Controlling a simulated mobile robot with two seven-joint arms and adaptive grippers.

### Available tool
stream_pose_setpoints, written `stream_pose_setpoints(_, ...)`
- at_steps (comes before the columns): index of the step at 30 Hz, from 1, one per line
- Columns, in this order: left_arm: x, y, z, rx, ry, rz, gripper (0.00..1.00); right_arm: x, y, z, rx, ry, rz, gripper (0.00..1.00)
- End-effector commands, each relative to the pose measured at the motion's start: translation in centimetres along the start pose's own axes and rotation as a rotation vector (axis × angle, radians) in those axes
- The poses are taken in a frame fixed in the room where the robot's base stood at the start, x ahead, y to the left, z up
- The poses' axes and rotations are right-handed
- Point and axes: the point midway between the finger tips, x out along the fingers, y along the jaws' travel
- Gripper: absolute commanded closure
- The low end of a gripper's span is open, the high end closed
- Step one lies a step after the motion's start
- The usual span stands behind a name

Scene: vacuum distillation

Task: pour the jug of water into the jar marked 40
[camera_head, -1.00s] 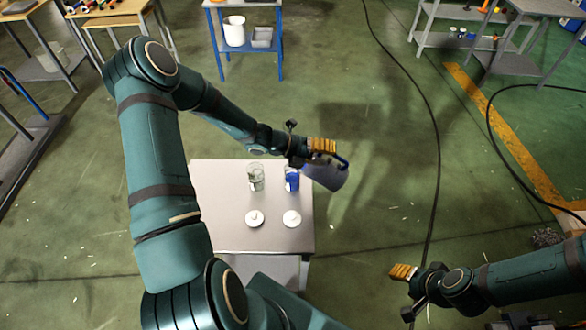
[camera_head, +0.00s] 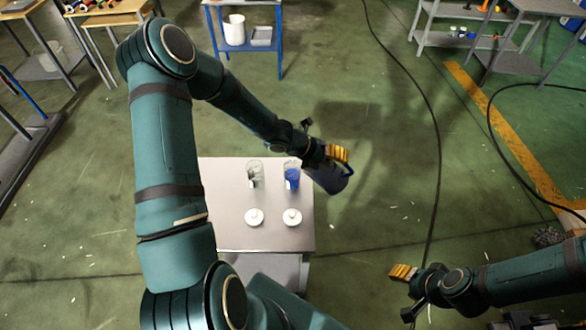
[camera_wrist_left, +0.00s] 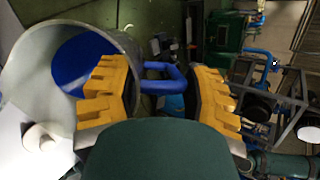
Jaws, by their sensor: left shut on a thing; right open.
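My left gripper (camera_head: 337,153) is shut on the blue handle (camera_wrist_left: 163,78) of the jug (camera_head: 328,180). The jug is tilted, above and just beyond the table's right edge. In the left wrist view the jug's grey wall and open mouth (camera_wrist_left: 25,82) show, with blue inside. Two clear jars stand on the table: the left jar (camera_head: 255,172) looks without blue, and the right jar (camera_head: 292,180) holds blue and is nearest the jug. Both have small labels, too small to read, so I cannot tell which is marked 40. My right gripper (camera_head: 402,272) is open and empty.
Two white round lids (camera_head: 254,217) (camera_head: 292,217) lie in front of the jars on the grey table (camera_head: 230,235). A blue stand (camera_head: 243,45) with a white bucket is at the back. Black cables cross the green floor at right.

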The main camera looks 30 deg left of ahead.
Motion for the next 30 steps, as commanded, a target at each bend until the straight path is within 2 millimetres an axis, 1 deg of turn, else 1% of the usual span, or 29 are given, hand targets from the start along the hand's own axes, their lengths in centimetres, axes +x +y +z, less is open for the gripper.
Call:
stream_pose_setpoints(4, 0.1, 0.0, 0.1, 0.003, -0.002, 0.006, 0.92, 0.1, 0.0, 0.0, -0.001, 0.002, 0.000, 0.53)
stream_pose_setpoints(8, 0.6, 0.1, -0.1, 0.017, 0.000, 0.037, 0.92, 1.0, 0.3, 0.1, -0.002, 0.002, 0.001, 0.53)
stream_pose_setpoints(17, 2.5, 0.4, -0.9, 0.070, 0.006, 0.161, 0.92, 4.4, 1.4, 0.4, -0.001, 0.002, 0.007, 0.53)
stream_pose_setpoints(24, 4.1, 0.1, -1.4, 0.110, 0.010, 0.253, 0.92, 7.1, 2.4, 0.8, -0.001, 0.002, 0.013, 0.53)
stream_pose_setpoints(30, 5.3, -0.4, -1.9, 0.150, 0.014, 0.348, 0.92, 8.8, 3.0, 1.4, -0.004, -0.007, 0.014, 0.53)
